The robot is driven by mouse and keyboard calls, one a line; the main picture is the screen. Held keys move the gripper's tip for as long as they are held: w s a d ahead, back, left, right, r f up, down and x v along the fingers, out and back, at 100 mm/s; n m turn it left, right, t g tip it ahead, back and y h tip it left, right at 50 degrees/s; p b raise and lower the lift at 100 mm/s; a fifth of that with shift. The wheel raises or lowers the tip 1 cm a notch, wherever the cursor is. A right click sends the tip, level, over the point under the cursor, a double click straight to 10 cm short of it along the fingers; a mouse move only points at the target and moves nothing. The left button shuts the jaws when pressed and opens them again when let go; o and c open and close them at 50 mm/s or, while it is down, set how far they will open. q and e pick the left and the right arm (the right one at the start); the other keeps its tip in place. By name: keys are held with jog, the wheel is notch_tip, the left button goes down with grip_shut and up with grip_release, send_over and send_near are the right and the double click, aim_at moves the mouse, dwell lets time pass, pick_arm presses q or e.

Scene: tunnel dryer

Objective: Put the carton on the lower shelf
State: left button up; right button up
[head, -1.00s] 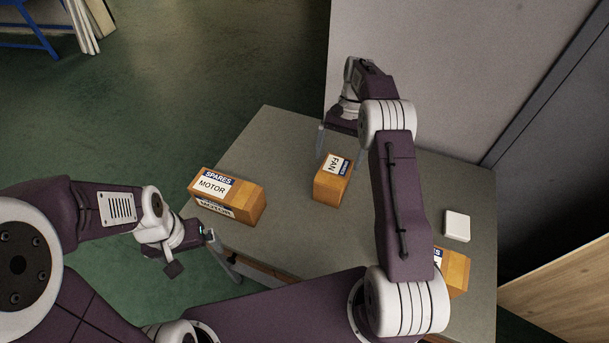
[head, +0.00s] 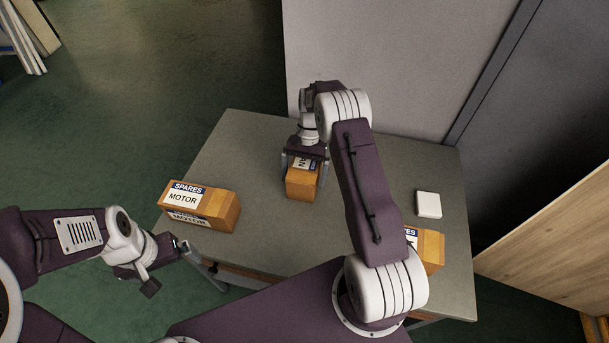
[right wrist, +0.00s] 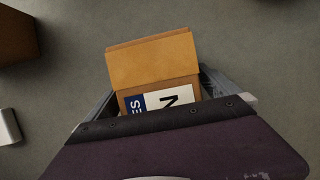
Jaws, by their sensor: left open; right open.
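The orange-brown FAN carton (head: 301,186) stands on the grey table, partly hidden by my right gripper (head: 304,176). That gripper is open, with a finger on either side of the carton. In the right wrist view the carton (right wrist: 153,62) lies between the open fingers of the right gripper (right wrist: 157,88); its blue-and-white label is partly covered by the gripper body. I cannot tell whether the fingers touch it. My left gripper (head: 188,268) is open and empty, off the table's near left edge. I cannot make out a lower shelf.
On the grey table (head: 250,150) stand a MOTOR carton (head: 220,212) at left and another carton (head: 430,248) at right, partly hidden by my right arm. A white box (head: 428,204) lies behind that. A pale wall (head: 400,60) rises behind; a wooden panel (head: 550,240) is right.

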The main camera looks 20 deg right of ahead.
aim_at(306, 170)
jog(key=shift+f, duration=0.25)
dwell(0.4)
jog(key=c, duration=2)
jog(key=shift+r, duration=0.1)
jog(key=shift+c, duration=0.2)
jog(key=r, duration=0.5)
jog(key=shift+s+d, duration=0.25)
jog(key=shift+d, duration=0.1)
jog(key=s+d+r+b, duration=0.1)
jog(key=s+d+r, duration=0.5)
jog(key=s+d, duration=0.1)
jog(key=shift+s+r, duration=0.2)
jog(key=shift+s, duration=0.5)
